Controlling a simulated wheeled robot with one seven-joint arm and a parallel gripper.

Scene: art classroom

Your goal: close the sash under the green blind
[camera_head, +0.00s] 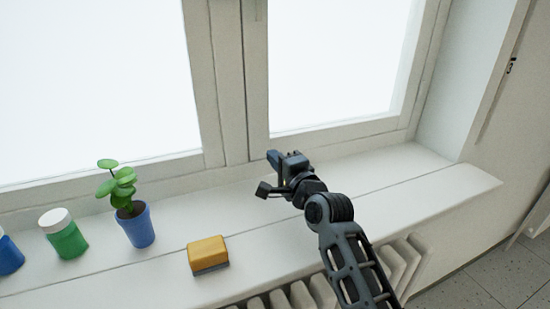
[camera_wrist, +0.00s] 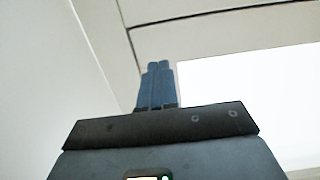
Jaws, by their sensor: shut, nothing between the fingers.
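Two white-framed window sashes stand side by side in the head view, the left sash (camera_head: 205,90) and the right sash (camera_head: 257,75), with white frame between them. No green blind is in view, so I cannot tell which sash is under it. I cannot tell whether either sash stands slightly ajar. My gripper (camera_head: 273,160) is in front of the lower left corner of the right sash, above the sill; contact is unclear. In the wrist view its blue fingers (camera_wrist: 155,87) are together and empty, beside a white frame with a thin dark seam.
The white sill (camera_head: 400,180) holds a blue-potted plant (camera_head: 138,225), a green jar (camera_head: 66,240), a blue jar (camera_head: 8,255) and a yellow sponge-like block (camera_head: 208,254), all left of my arm. A radiator (camera_head: 400,262) is below. The sill's right end is clear.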

